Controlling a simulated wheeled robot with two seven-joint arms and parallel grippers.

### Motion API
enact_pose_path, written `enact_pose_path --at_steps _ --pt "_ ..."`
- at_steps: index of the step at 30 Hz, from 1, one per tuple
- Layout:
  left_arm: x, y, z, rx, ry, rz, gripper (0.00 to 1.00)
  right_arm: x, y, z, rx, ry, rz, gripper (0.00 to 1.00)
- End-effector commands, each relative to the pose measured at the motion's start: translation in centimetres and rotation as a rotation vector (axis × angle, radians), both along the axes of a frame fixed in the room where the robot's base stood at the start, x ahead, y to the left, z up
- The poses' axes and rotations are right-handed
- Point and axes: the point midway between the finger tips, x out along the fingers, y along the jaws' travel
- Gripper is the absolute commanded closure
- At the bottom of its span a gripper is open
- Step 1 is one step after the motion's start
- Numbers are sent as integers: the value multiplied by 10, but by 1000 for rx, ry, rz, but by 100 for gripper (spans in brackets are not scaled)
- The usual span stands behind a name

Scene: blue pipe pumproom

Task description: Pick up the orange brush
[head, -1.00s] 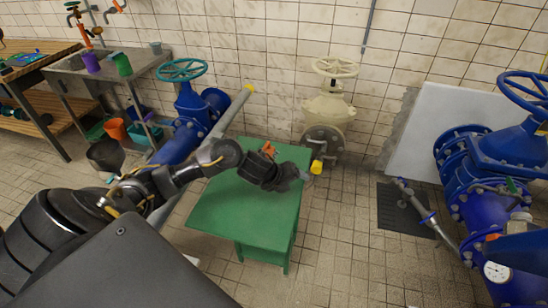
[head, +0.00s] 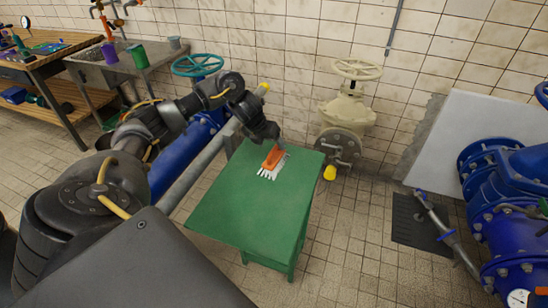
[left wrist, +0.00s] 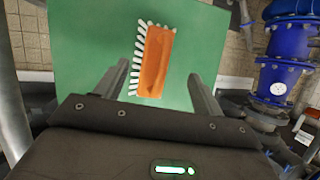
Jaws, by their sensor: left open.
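The orange brush (head: 272,158) lies on the green table (head: 232,205), with its white bristles pointing to one side. In the left wrist view the orange brush (left wrist: 155,62) lies ahead of and between the two spread fingers. My left gripper (head: 277,141) is at the far end of the brush in the head view, above the table. In the left wrist view my left gripper (left wrist: 158,88) is open, and nothing is held in it. Whether the fingers touch the brush cannot be told. My right gripper is not in view.
A cream valve (head: 346,112) stands behind the table on the right. Blue valves and pipes (head: 500,160) stand at the right. The rest of the tabletop is bare.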

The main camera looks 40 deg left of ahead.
Motion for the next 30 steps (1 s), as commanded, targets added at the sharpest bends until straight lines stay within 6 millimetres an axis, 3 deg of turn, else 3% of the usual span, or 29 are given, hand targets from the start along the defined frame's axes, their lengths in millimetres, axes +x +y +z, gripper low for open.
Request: enact_pose_path --at_steps 9,19,28,30 --pt "4 1 -13 1 1 4 31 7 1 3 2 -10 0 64" --pt "19 -1 -54 0 0 6 31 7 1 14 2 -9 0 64" --pt "21 -1 -59 1 -2 4 31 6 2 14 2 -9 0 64" --pt "21 -1 -59 1 -2 4 40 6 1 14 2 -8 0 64"
